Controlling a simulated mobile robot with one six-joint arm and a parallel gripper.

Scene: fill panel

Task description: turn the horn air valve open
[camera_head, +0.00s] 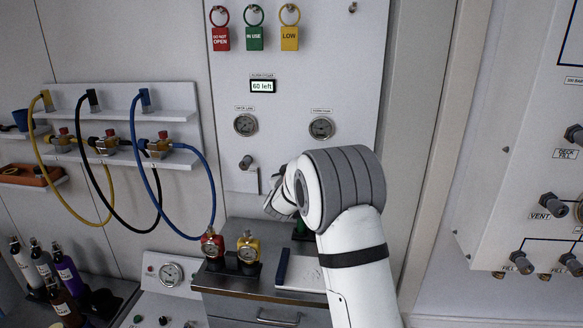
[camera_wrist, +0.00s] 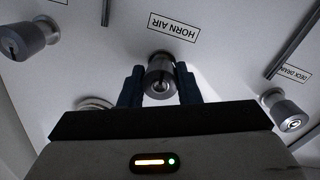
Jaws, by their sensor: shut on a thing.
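The horn air valve is a grey round knob (camera_wrist: 160,76) under the label "HORN AIR" (camera_wrist: 174,33), which reads upside down in the wrist view. My gripper (camera_wrist: 159,88) has one dark finger on each side of this knob and is shut on it. In the head view my arm's wrist (camera_head: 288,190) reaches to the lower part of the panel. There the fingers and the horn air valve are hidden behind my arm, and I cannot tell how far the valve is turned.
In the wrist view, other knobs stand at the left (camera_wrist: 26,38) and at the right, by a "DECK DRAIN" label (camera_wrist: 294,78).

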